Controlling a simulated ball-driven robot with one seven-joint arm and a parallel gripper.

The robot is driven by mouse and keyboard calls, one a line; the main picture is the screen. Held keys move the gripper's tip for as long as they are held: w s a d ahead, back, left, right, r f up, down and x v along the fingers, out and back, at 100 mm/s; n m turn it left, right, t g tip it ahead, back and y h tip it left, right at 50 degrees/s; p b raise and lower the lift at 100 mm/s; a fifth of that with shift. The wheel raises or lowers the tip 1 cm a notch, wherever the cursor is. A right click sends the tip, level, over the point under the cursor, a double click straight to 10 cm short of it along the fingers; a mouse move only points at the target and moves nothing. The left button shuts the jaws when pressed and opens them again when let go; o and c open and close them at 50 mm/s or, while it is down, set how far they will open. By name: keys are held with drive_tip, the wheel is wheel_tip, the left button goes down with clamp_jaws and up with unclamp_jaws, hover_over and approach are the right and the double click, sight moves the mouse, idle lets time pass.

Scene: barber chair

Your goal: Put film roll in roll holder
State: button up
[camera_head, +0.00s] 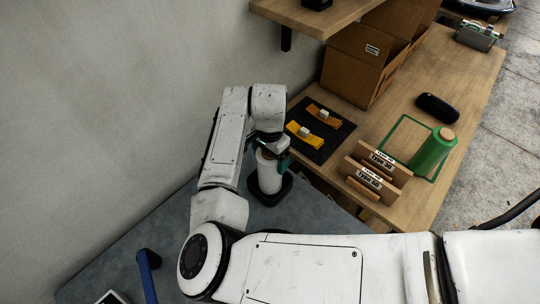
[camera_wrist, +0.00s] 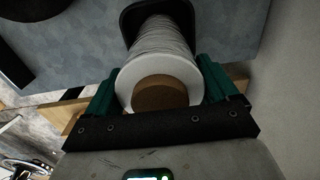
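A white film roll (camera_wrist: 160,52) with a brown core (camera_wrist: 159,93) stands upright on a black base (camera_head: 270,191) at the front end of the grey surface. It also shows in the head view (camera_head: 266,168). My gripper (camera_head: 269,152) is around the roll's upper part, with one green finger on each side. In the wrist view my gripper (camera_wrist: 158,82) has its fingers very close to both sides of the roll; contact is unclear. A green roll (camera_head: 431,153) stands on the wooden bench at right. Wooden holders (camera_head: 381,170) with "Type" labels stand beside it.
The wooden bench (camera_head: 455,88) bears a black mat (camera_head: 311,149) with yellow and orange pieces, cardboard boxes (camera_head: 350,77) and a dark case (camera_head: 437,108). A green outline (camera_head: 394,129) lies near the green roll. A shelf (camera_head: 300,14) juts from the wall. A blue object (camera_head: 147,270) is at lower left.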

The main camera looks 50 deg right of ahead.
drive_tip(key=shift+o, duration=1)
wheel_tip(320, 180, up, 12)
drive_tip(key=shift+r+b, duration=0.15)
drive_tip(key=shift+b, duration=0.7)
drive_tip(key=s+d+f+n+t+h, duration=0.25)
drive_tip(key=s+d+n+h, duration=0.3)
drive_tip(key=d+n, duration=0.35)
drive_tip(key=s+a+f+n+g+y, duration=0.1)
drive_tip(key=s+a+f+n+y, duration=0.4)
drive_tip(key=s+a+f, duration=0.9)
drive_tip(key=s+a+n, duration=0.2)
drive_tip(key=s+n, duration=0.1)
drive_tip(key=shift+a+f, duration=0.3)
drive_tip(key=shift+f, duration=0.05)
drive_tip(key=shift+g, duration=0.25)
